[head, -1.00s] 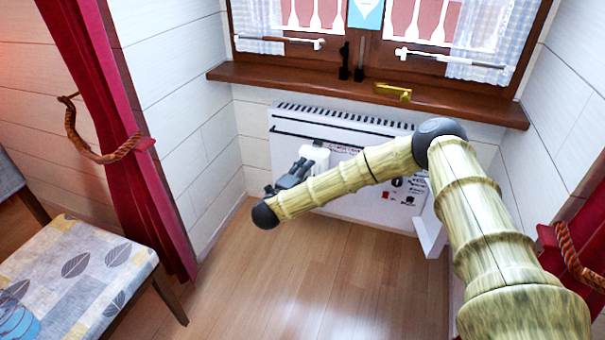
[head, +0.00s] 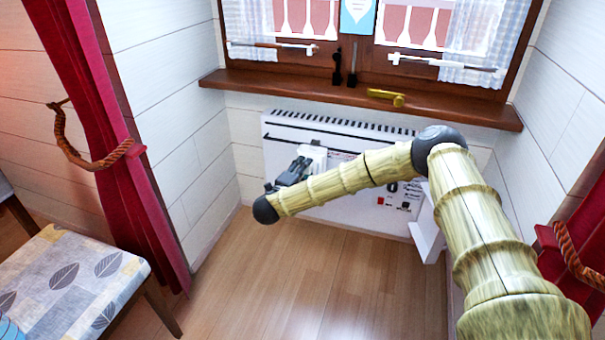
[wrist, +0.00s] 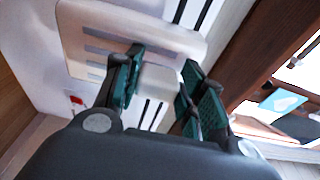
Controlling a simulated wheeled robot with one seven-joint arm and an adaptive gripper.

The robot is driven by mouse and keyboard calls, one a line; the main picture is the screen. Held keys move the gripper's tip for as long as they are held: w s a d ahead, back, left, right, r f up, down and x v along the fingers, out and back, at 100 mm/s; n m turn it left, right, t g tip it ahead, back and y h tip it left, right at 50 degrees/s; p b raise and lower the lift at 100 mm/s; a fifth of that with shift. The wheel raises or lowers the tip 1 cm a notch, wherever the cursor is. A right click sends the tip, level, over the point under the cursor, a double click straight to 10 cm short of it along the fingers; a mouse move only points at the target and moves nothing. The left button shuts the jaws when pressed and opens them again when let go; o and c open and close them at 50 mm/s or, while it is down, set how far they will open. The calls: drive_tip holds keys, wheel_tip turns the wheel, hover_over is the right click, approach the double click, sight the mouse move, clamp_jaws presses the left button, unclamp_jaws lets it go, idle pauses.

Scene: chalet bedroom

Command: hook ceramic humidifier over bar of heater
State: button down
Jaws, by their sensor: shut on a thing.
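The white ceramic humidifier (head: 314,152) is held in front of the left part of the white heater (head: 345,190) under the window. In the wrist view, the humidifier (wrist: 159,78) shows as a pale block between the fingers, with a slotted pale plate beyond it. My gripper (head: 298,170) is shut on it; its dark fingers also show in the wrist view (wrist: 165,90).
The wooden window sill (head: 300,90) juts out above the heater, with a brass-coloured object (head: 386,98) on it. A red curtain (head: 115,150) and a cushioned seat (head: 70,275) are at left. The wooden floor (head: 310,280) in front is clear.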

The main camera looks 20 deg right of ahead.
drive_tip(key=shift+b+x, duration=0.75)
drive_tip(key=shift+x, duration=0.95)
drive_tip(key=shift+w+a+f+b, duration=0.1)
drive_tip(key=shift+f+b, duration=0.15)
drive_tip(key=shift+f, duration=0.3)
drive_tip(key=shift+w+a+f+b, duration=0.15)
drive_tip(key=shift+f+b, duration=0.05)
drive_tip(key=shift+f, duration=0.4)
drive_tip(key=c, duration=0.8)
unclamp_jaws()
drive_tip(key=shift+s+f, duration=0.1)
